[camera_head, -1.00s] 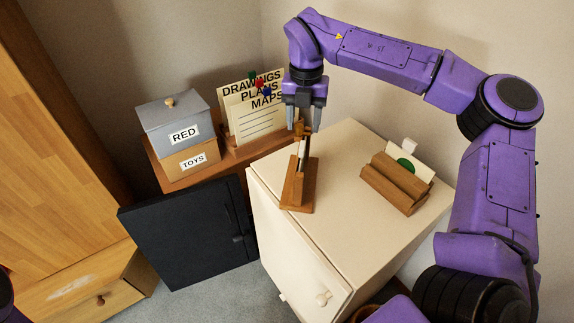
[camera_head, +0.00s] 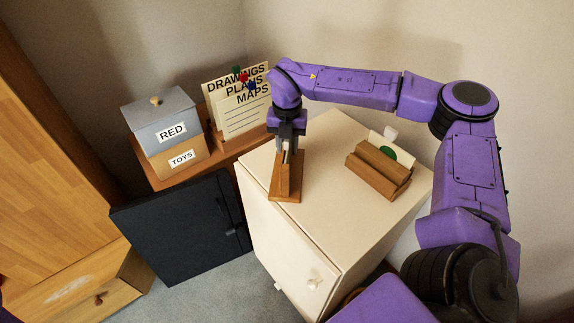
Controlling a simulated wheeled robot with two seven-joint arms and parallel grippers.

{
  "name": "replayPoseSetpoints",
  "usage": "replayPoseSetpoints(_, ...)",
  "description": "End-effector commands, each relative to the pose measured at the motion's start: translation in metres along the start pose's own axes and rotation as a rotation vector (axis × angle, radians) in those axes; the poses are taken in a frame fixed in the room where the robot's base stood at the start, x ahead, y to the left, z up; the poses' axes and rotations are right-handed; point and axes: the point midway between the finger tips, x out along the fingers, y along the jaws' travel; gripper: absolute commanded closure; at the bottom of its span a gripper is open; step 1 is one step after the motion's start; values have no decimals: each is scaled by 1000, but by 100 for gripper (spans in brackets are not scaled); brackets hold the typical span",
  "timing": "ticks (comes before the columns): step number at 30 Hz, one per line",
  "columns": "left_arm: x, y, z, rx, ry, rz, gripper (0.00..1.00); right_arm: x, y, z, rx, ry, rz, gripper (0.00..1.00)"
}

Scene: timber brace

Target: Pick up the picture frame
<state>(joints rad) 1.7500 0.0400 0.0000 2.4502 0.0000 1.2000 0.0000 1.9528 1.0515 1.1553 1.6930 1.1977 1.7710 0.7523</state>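A narrow upright wooden piece on a flat wooden base (camera_head: 286,190), which I take to be the picture frame in its stand, is on top of the white cabinet (camera_head: 325,205). It is seen nearly edge-on, so its face does not show. My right gripper (camera_head: 288,157) points down over its upper part, with the fingers around the top. The gripper hides that top, and I cannot tell whether the fingers press on it. My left gripper is out of view.
A slotted wooden block (camera_head: 380,170) holding a card with a green spot sits on the cabinet's right. Behind left are a grey RED box (camera_head: 160,118) on a TOYS box (camera_head: 180,158) and a file holder (camera_head: 240,105). A dark panel (camera_head: 180,228) stands left of the cabinet.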

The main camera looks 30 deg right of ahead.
Motion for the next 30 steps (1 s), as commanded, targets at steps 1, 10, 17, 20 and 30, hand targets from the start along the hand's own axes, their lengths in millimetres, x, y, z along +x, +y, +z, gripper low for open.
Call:
replayPoseSetpoints(1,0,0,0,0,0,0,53,0,0,0,0,0,0,87)
replayPoseSetpoints(10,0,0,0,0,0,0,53,0,0,0,0,0,0,100)
replayPoseSetpoints(17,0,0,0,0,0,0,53,0,0,0,1,0,0,100)
replayPoseSetpoints(20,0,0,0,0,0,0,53,0,0,0,1,0,0,100)
replayPoseSetpoints(30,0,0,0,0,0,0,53,0,0,0,1,0,0,100)
